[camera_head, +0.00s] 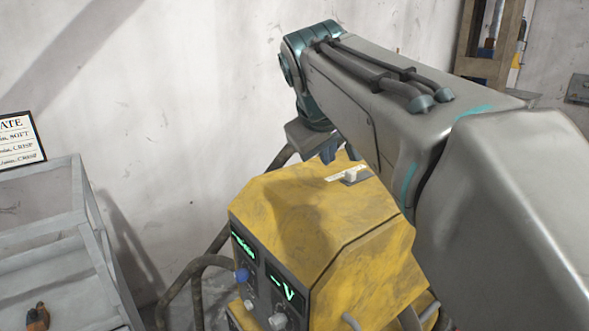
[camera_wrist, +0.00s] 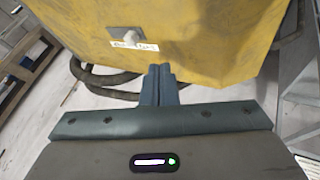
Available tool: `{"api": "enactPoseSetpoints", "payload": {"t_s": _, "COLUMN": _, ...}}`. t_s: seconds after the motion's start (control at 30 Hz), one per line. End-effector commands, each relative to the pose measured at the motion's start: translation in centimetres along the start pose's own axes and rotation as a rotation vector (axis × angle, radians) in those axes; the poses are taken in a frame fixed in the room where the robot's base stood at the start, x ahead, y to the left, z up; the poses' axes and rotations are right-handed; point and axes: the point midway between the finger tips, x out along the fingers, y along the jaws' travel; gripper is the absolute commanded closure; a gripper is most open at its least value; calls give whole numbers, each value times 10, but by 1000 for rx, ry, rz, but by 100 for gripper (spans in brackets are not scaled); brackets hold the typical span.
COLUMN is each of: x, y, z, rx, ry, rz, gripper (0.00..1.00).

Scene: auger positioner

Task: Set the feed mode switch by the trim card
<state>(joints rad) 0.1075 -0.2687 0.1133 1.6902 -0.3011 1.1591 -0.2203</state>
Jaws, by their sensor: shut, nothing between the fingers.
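The feed unit is a worn yellow box (camera_head: 300,225) with a dark front panel, lit green readouts and knobs. A small pale switch (camera_head: 350,177) on a white label sits on its top; in the wrist view the switch (camera_wrist: 127,38) shows on the yellow face beyond my fingers. My gripper (camera_head: 335,152) is at the far side of the box's top, partly hidden by the box and my arm. In the wrist view my gripper (camera_wrist: 160,70) is shut and empty, its tips apart from the switch in the picture.
A grey metal cart (camera_head: 90,230) stands left of the box, with a dark and orange tool (camera_head: 38,317) on it. Dark hoses (camera_head: 195,270) loop beside the box. A plain wall is behind. A wooden frame (camera_head: 487,45) stands at the upper right.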

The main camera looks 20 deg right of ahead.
Motion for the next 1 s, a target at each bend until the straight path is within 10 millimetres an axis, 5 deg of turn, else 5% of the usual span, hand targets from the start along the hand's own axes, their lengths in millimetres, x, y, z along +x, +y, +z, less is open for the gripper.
{"api": "enactPoseSetpoints", "payload": {"t_s": 0.53, "x": 98, "y": -2, "z": -1, "rx": -4, "ry": -3, "rz": -5, "gripper": 100}}
{"api": "enactPoseSetpoints", "payload": {"t_s": 0.7, "x": 108, "y": 22, "z": -2, "rx": -2, "ry": -1, "rz": -2, "gripper": 100}}
{"api": "enactPoseSetpoints", "payload": {"t_s": 1.0, "x": 116, "y": 33, "z": -1, "rx": -4, "ry": 2, "rz": -2, "gripper": 100}}
